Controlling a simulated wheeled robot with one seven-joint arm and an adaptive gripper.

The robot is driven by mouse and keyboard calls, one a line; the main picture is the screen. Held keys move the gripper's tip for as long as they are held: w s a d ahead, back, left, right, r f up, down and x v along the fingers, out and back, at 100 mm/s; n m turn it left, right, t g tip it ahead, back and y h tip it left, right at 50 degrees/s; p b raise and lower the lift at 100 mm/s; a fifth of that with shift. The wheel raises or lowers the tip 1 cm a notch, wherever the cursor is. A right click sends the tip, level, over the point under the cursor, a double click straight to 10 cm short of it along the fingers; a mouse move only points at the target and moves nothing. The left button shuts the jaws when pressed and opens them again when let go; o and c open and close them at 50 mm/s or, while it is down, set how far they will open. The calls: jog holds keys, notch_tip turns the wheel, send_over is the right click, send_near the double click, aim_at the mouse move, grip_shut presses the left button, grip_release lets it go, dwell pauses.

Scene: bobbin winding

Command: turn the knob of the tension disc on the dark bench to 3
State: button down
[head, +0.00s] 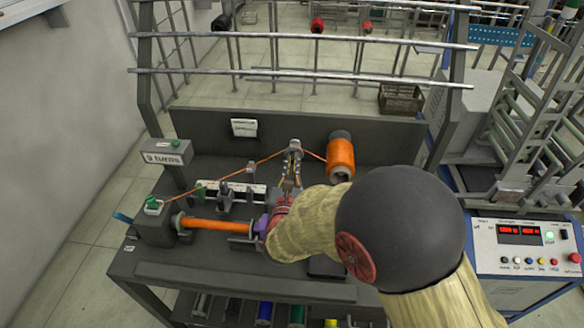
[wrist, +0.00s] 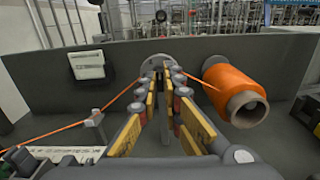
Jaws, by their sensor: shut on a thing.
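The tension disc (head: 295,145) stands on the dark bench (head: 190,268) with orange thread running to it from both sides. Its grey rim shows behind my fingertips in the wrist view (wrist: 154,64). My gripper (head: 291,163) reaches it from the front, and its yellow-padded fingers (wrist: 163,76) are shut on the knob at the disc's centre. The fingers hide the knob and its pointer, and I cannot read the dial's numbers.
A winding shaft with orange thread (head: 215,224) lies at the front left, by a counter box (head: 167,153). A raised back panel (head: 385,150) closes the bench's rear. Metal rails (head: 300,73) run behind it.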

jog(key=m, duration=0.1)
jog(key=m+b, duration=0.1)
jog(key=shift+f+m+b, duration=0.2)
jog(key=shift+m+b, duration=0.1)
jog(key=shift+d+m+b, duration=0.1)
jog(key=shift+m+b, duration=0.3)
jog(key=shift+m, duration=0.8)
jog(key=shift+r+m, duration=0.1)
jog(key=shift+m, duration=0.2)
jog(key=c, duration=2)
grip_release()
jog(key=shift+o, duration=0.2)
jog(key=shift+s, duration=0.1)
jog(key=s+a, duration=0.2)
jog(key=s, duration=0.9)
jog(key=shift+s+a, duration=0.15)
jog(key=shift+s, duration=0.2)
